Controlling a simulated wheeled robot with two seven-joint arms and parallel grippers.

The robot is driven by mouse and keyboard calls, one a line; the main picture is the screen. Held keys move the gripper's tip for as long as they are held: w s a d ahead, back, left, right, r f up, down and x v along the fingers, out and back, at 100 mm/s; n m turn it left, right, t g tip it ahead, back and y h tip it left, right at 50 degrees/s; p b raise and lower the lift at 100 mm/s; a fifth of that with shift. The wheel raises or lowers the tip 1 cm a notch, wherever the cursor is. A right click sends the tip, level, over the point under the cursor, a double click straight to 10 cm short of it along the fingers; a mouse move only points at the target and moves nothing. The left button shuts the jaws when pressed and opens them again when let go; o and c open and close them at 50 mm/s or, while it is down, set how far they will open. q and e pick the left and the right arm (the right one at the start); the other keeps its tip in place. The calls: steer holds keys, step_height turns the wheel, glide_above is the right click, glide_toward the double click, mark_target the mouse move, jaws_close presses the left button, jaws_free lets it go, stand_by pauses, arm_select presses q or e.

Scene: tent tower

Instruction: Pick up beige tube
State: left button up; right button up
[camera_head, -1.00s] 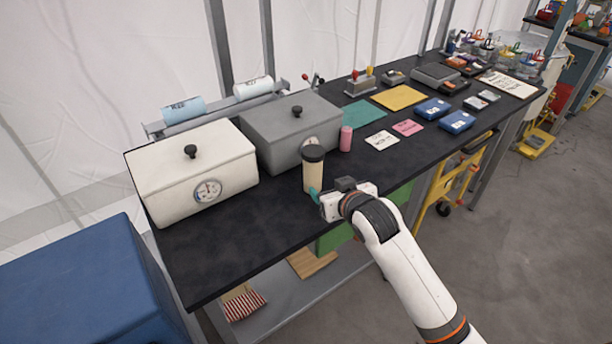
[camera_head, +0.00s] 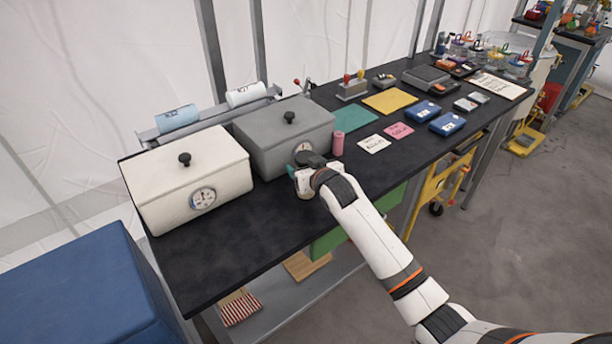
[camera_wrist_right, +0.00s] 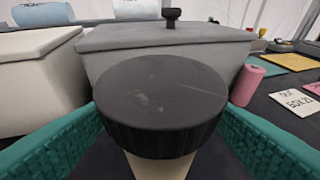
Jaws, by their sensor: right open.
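The beige tube with its wide black lid (camera_wrist_right: 160,105) stands upright on the dark table and fills the middle of the right wrist view. A strip of its beige body (camera_wrist_right: 160,167) shows below the lid. In the head view my right gripper (camera_head: 300,170) covers most of the tube, and the dark lid (camera_head: 309,158) shows behind it. The gripper is open, with one teal finger on each side of the tube. I cannot tell whether either finger touches it. My left gripper is out of view.
A grey lidded box (camera_head: 270,150) stands just behind the tube, and a white lidded box (camera_head: 165,190) is to the left. A pink cylinder (camera_head: 338,144) stands close on the right, with note cards (camera_head: 374,144) beyond it. The front left of the table (camera_head: 225,245) is clear.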

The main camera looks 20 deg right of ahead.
steer(key=shift+x, duration=1.05)
steer(key=c, duration=1.1)
